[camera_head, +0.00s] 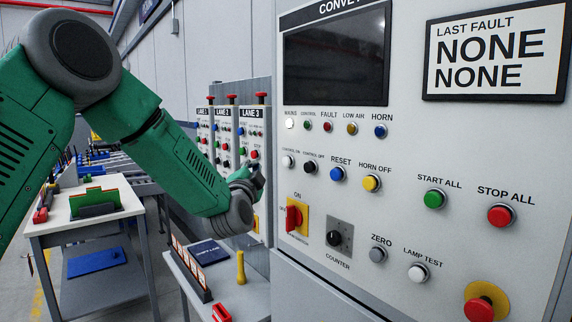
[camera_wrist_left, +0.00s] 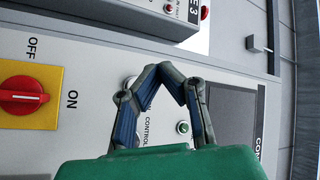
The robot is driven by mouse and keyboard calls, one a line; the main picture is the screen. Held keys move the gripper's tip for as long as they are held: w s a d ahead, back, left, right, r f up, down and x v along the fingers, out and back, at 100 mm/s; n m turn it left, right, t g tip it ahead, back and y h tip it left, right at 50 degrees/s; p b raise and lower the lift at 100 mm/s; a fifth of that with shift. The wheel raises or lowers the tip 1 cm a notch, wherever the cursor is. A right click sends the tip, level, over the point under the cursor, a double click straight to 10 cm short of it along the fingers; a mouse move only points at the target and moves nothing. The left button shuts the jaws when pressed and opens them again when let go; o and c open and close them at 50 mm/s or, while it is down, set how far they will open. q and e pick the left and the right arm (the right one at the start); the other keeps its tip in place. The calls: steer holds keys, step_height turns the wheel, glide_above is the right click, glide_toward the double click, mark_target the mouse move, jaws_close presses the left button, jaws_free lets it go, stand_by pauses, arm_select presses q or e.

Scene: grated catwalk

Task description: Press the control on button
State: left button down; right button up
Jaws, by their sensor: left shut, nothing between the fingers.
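The control on button (camera_head: 288,161) is a small pale round button in the panel's second row, at its left edge. In the left wrist view its pale edge (camera_wrist_left: 129,82) shows partly behind a finger. My left gripper (camera_head: 260,174) is shut and empty, left of the button in the head view. In the left wrist view the fingertips (camera_wrist_left: 166,72) meet in front of the panel beside the button; contact cannot be told. The dark control off button (camera_head: 310,167) sits to its right. My right gripper is in neither view.
A red rotary switch (camera_head: 294,217) on yellow is below the button. The green control lamp (camera_head: 309,126) and blue reset button (camera_head: 337,174) are nearby. Lane panels (camera_head: 228,140) stand behind my left gripper. A low table (camera_head: 232,290) with a yellow object (camera_head: 240,267) is below.

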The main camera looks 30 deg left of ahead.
mark_target(283, 160)
arm_select(q)
steer(key=w+d, duration=0.2)
steer(key=w, duration=0.4)
steer(key=shift+d, duration=0.2)
steer(key=shift+w, duration=0.1)
stand_by(1.2)
steer(key=shift+w+d+p, duration=0.15)
steer(key=shift+w+p, duration=0.15)
steer(key=shift+w+d, duration=0.3)
steer(key=shift+w, duration=0.4)
stand_by(1.0)
stand_by(0.3)
steer(key=shift+s+a, duration=0.25)
steer(key=shift+s, duration=0.3)
steer(key=shift+s+a, duration=0.2)
steer(key=shift+s, duration=0.35)
